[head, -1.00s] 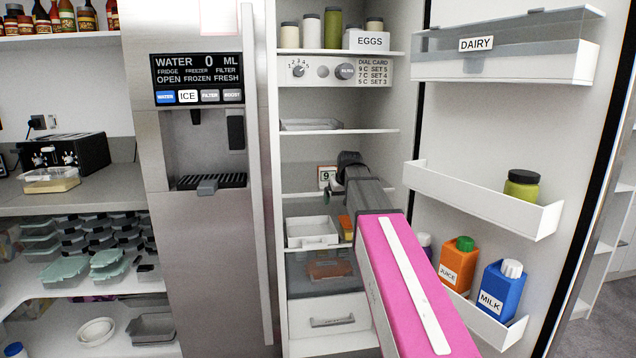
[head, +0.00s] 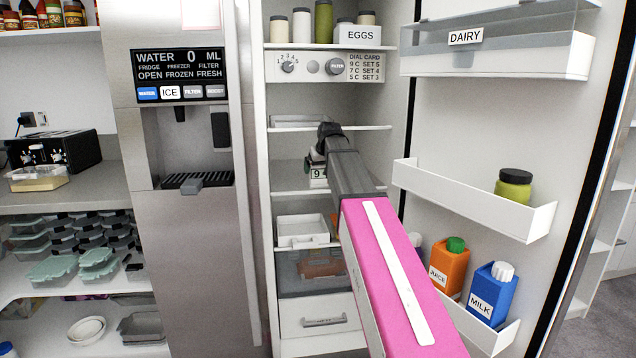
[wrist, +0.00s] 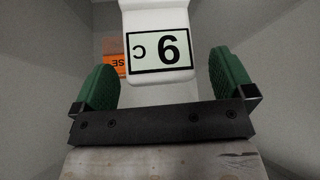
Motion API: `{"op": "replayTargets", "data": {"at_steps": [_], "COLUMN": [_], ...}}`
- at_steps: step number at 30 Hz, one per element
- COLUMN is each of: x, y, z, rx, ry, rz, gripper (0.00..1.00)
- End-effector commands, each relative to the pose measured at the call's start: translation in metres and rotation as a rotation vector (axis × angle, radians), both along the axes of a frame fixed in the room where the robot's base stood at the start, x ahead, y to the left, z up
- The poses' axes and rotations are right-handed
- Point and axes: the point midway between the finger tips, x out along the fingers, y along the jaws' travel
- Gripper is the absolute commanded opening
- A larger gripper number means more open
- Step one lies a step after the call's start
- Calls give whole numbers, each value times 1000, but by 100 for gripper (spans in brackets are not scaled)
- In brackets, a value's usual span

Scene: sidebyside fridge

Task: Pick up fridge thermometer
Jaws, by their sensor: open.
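The fridge thermometer (head: 317,174) is a small white piece with a framed black "9 C" display. It stands on a middle shelf of the open fridge. In the wrist view the thermometer (wrist: 160,52) appears upside down, between the two green finger pads. My gripper (wrist: 165,72) is open, with a visible gap between each pad and the thermometer. In the head view my gripper (head: 316,158) is at the thermometer, and my wrist and arm hide part of it and of the shelf.
A shelf with a flat tray (head: 297,121) is just above my gripper. A white bin (head: 302,231) is below. The open door's racks (head: 455,205) flank my arm on the right, with juice (head: 449,268) and milk (head: 492,293).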

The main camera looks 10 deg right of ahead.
Motion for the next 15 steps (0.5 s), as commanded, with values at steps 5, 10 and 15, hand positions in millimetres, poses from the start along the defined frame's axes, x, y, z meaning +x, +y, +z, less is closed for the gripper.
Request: {"op": "replayTargets", "data": {"at_steps": [5,10,15], "x": [16,19,18], "y": [2,2,2], "z": [-21,-27,-27], "rx": [1,0,0], "ry": [1,0,0], "rz": [1,0,0], "gripper": [100,100,87]}}
